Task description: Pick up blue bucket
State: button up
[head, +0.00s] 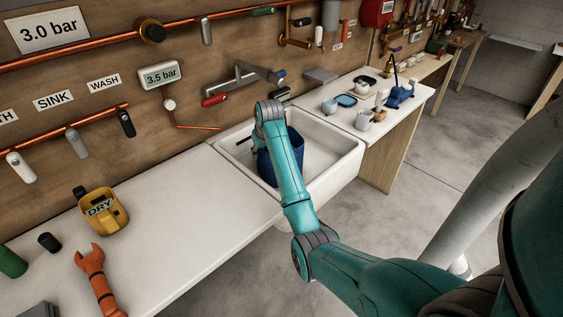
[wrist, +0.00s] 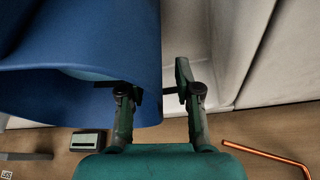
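The blue bucket (head: 264,166) stands in the white sink (head: 343,166), partly hidden behind my arm in the head view. In the wrist view the bucket (wrist: 80,40) fills the upper left, with its curved rim facing the camera. My gripper (wrist: 160,92) is open, its two fingers apart at the bucket's right edge. The left finger overlaps the blue wall and the right finger is over the white sink, clear of the bucket. I cannot tell whether the left finger touches the wall. In the head view the fingers are mostly hidden by my wrist.
A faucet (head: 245,77) and copper pipes are on the wall behind the sink. The left counter holds a yellow DRY container (head: 101,211) and an orange wrench (head: 97,277). Cups and small items stand on the right counter. A display (wrist: 87,140) shows in the wrist view.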

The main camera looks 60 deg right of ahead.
jog(key=shift+f, duration=0.25)
dwell(0.3)
grip_shut()
